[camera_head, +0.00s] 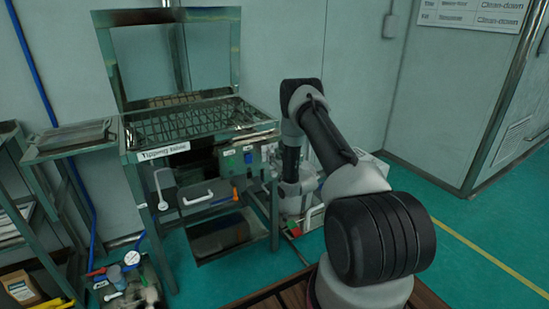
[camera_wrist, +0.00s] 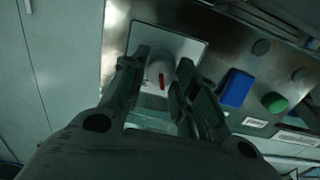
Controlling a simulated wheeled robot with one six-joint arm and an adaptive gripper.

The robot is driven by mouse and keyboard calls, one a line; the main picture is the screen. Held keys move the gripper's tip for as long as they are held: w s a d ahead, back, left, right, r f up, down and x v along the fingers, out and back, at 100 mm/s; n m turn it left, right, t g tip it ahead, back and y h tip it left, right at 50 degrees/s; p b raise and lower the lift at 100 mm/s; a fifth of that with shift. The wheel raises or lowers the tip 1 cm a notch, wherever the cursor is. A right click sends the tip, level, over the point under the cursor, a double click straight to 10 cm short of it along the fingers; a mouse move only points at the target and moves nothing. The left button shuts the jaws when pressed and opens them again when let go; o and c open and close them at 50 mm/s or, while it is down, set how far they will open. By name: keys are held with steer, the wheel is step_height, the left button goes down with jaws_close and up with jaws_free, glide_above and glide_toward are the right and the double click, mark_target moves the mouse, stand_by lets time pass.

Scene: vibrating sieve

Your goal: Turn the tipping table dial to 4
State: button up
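The tipping table (camera_head: 150,134) is a metal frame with a label and a wire grid top, at the left in the head view. The dial (camera_wrist: 161,74) is a pale round knob with a red pointer mark, set on a light square plate (camera_wrist: 190,47) on its panel. In the wrist view my gripper (camera_wrist: 160,70) has one finger on each side of the dial. I cannot tell whether the fingers touch it. The dial's scale numbers cannot be read. In the head view my arm hides the fingertips and the dial.
A blue switch (camera_wrist: 236,88) and a green button (camera_wrist: 274,102) sit on the panel right of the dial. A rack with a tray (camera_head: 75,133) stands at the left. Green floor (camera_head: 490,240) is clear at the right.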

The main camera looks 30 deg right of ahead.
steer(key=shift+c, duration=0.5)
steer(key=shift+m, duration=0.3)
steer(key=m, duration=1.7)
steer(key=shift+d+f, duration=0.2)
steer(key=shift+m, duration=0.3)
steer(key=o, duration=1)
